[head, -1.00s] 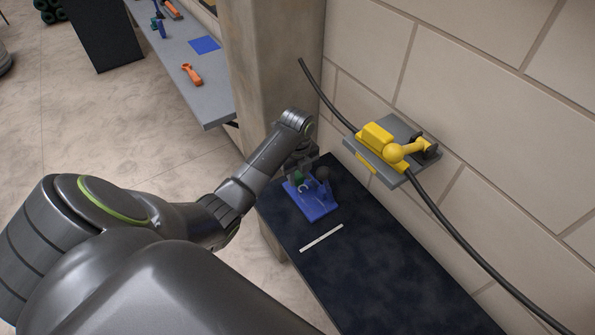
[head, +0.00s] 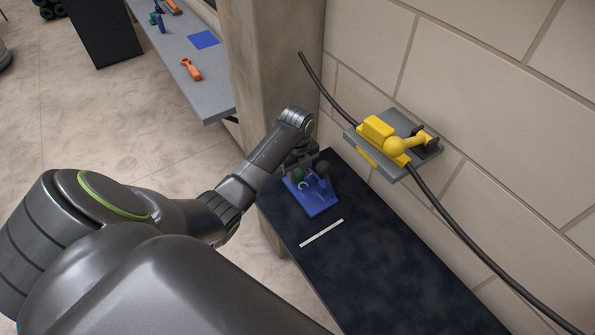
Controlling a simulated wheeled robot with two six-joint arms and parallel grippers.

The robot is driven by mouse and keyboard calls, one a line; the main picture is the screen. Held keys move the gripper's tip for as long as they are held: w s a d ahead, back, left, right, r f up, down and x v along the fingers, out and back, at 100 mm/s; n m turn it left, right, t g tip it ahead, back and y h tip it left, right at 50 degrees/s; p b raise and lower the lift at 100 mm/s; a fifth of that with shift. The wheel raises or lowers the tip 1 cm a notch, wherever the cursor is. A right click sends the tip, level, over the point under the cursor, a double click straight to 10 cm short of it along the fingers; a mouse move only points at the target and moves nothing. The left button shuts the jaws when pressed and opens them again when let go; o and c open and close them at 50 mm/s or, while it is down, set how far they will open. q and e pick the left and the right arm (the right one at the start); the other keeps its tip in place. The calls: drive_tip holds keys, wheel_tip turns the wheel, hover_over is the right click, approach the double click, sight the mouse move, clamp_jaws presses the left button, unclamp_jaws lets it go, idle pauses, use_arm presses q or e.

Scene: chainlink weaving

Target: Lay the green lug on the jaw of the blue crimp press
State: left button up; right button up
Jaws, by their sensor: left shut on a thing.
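The blue crimp press (head: 316,200) stands at the far end of the dark bench top, with a dark round knob on its upper right. The green lug (head: 299,176) shows as a small green piece at the press's upper left, just below my left gripper (head: 298,168). My left gripper is shut on the lug and is partly hidden by its own wrist. I cannot tell whether the lug touches the jaw. My right gripper is not in view.
A white strip (head: 322,233) lies on the dark bench (head: 375,265). A yellow device (head: 392,143) sits on a grey wall shelf beside a black cable. A pillar (head: 275,75) stands behind the press. The near bench is clear.

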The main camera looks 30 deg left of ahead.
use_arm(q)
drive_tip(key=shift+f, duration=0.6)
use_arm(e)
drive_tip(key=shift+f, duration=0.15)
use_arm(q)
drive_tip(key=o, duration=1)
